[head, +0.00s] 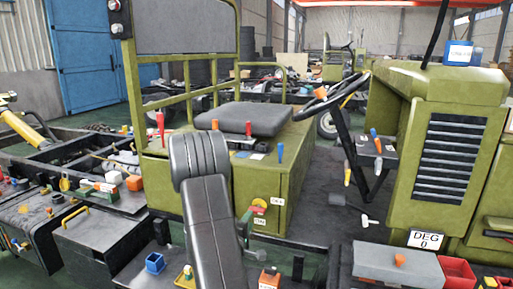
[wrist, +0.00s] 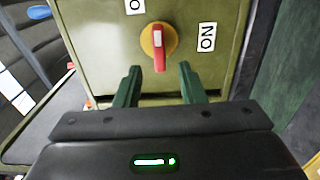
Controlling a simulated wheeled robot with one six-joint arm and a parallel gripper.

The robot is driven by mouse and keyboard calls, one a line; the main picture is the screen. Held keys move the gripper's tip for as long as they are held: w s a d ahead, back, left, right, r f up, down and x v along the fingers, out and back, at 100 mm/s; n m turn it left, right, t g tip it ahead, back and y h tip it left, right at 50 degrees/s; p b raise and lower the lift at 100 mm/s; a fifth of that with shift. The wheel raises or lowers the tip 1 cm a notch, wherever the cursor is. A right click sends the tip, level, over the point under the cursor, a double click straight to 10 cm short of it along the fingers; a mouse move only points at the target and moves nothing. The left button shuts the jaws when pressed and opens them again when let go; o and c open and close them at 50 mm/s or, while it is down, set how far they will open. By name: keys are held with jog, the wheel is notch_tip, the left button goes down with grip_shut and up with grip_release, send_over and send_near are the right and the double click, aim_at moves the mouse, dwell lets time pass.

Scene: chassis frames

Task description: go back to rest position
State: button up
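My gripper (wrist: 159,70) is open in the wrist view, its two green fingers apart with nothing between them. Just past the fingertips is a rotary switch with a red handle (wrist: 157,48) on a round yellow base, on an olive-green panel (wrist: 100,30). The handle lies in line with a partly cut-off label at the top edge; the ON label (wrist: 207,37) is to its right. In the head view the switch (head: 262,202) is small, on the seat box. There my gripper (head: 244,222) is mostly hidden behind my black arm.
An olive vehicle chassis surrounds the arm. A black seat (head: 244,119) is above the switch panel. A steering wheel (head: 335,98) and levers are to the right. A grey toolbox (head: 398,265) and red bins (head: 457,272) stand at the lower right. Dark boxes (head: 100,232) are at left.

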aim_at(255, 209)
jog(key=v, duration=0.7)
jog(key=p+x, duration=0.1)
jog(key=x, duration=1.3)
jog(key=shift+w+d, duration=0.15)
jog(key=shift+f+m, duration=0.15)
jog(key=shift+m, duration=0.25)
jog(key=shift+m+b, duration=0.55)
jog(key=shift+m, duration=0.25)
jog(key=m, duration=0.2)
jog(key=m+b, duration=0.1)
jog(key=m, duration=0.1)
jog(key=shift+r+b, duration=0.2)
jog(key=shift+b, duration=0.1)
jog(key=shift+r+m, duration=0.1)
jog(key=shift+m, duration=0.4)
jog(key=shift+r, duration=0.1)
